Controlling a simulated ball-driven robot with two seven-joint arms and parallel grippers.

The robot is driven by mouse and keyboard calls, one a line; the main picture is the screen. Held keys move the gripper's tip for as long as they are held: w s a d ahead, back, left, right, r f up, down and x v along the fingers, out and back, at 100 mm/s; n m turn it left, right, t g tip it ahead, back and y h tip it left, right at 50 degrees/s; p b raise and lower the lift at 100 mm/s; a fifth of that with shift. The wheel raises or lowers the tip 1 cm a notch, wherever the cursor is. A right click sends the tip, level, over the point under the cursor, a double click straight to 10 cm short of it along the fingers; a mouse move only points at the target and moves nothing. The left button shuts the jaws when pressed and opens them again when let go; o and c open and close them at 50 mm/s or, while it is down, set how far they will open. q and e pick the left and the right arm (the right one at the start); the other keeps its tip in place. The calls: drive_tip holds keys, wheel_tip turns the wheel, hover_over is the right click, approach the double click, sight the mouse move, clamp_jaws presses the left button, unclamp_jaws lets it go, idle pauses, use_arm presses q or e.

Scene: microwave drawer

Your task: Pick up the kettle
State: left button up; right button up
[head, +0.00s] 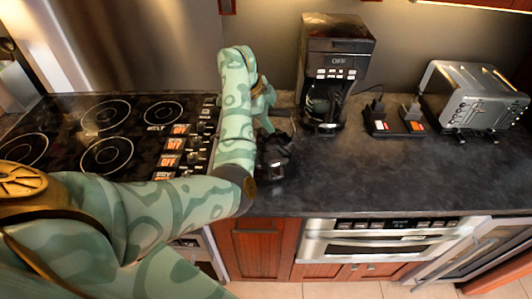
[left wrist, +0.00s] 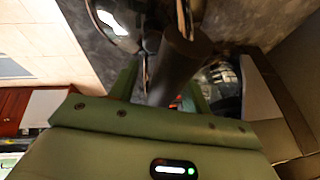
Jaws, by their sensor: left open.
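The kettle (head: 275,157) is dark and glossy and stands on the dark counter, right of the cooktop. My left arm hides part of it in the head view. My left gripper (head: 264,103) shows partly behind my forearm, near the kettle. In the left wrist view a dark bar-like part, apparently the kettle's handle (left wrist: 175,65), lies between the open fingers of my left gripper (left wrist: 163,88). A shiny rounded surface, apparently the kettle's body (left wrist: 112,22), shows beyond the left finger. I cannot tell whether the fingers touch the handle. My right gripper is not in view.
A black coffee maker (head: 338,62) stands behind and right of the kettle. A dark outlet block (head: 393,124) and a silver toaster (head: 475,98) stand farther right. The cooktop (head: 70,125) is at left. The counter's front middle is clear. A drawer microwave (head: 380,246) is below it.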

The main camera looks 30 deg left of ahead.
use_arm(q)
drive_tip(key=shift+f, duration=0.2)
idle(0.3)
clamp_jaws()
idle(1.2)
